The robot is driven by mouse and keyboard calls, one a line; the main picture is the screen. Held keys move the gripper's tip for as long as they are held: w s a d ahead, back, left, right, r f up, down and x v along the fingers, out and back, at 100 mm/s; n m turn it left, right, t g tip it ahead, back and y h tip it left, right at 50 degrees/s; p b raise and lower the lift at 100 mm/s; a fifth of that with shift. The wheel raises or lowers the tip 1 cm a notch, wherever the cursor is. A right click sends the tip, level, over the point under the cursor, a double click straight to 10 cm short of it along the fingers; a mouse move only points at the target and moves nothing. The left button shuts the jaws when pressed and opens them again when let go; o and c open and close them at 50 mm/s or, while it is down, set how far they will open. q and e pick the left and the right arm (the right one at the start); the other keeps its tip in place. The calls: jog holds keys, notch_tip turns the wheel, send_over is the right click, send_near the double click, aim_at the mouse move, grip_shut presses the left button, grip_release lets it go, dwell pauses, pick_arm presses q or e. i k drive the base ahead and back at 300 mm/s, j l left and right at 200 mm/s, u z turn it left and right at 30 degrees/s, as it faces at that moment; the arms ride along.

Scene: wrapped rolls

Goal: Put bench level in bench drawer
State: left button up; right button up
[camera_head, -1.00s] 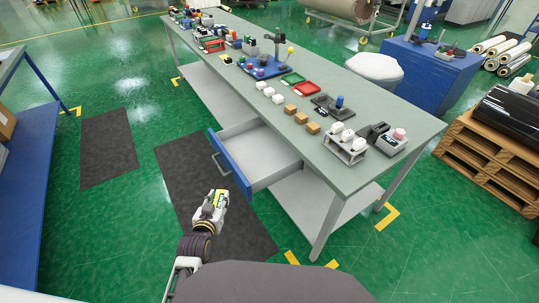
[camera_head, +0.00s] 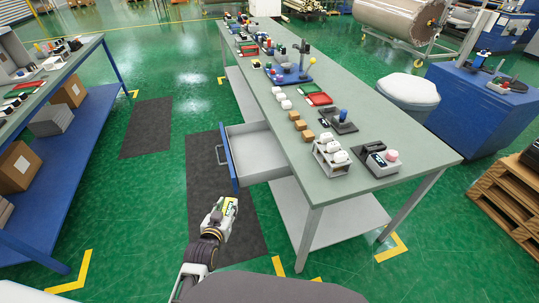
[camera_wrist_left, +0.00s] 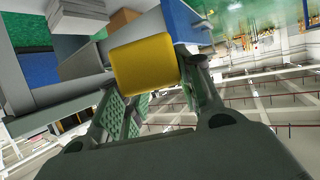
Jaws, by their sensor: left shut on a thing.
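The bench drawer (camera_head: 258,160) is pulled open from the long grey workbench, with its blue front toward the left. Its visible inside is bare. In the left wrist view the level (camera_wrist_left: 145,66) is a yellow block between the fingers of my left gripper (camera_wrist_left: 152,92). My right gripper is not in view.
The workbench top (camera_head: 285,130) carries white and brown blocks, red and green trays and a rack of white rolls (camera_head: 331,157). A dark mat (camera_head: 215,180) lies on the floor beside the drawer. A blue shelf table (camera_head: 75,160) with boxes stands at left.

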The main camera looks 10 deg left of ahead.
aim_at(250, 147)
jog(key=l+u, duration=0.4)
jog(key=l, duration=0.9)
jog(key=i+l, duration=0.05)
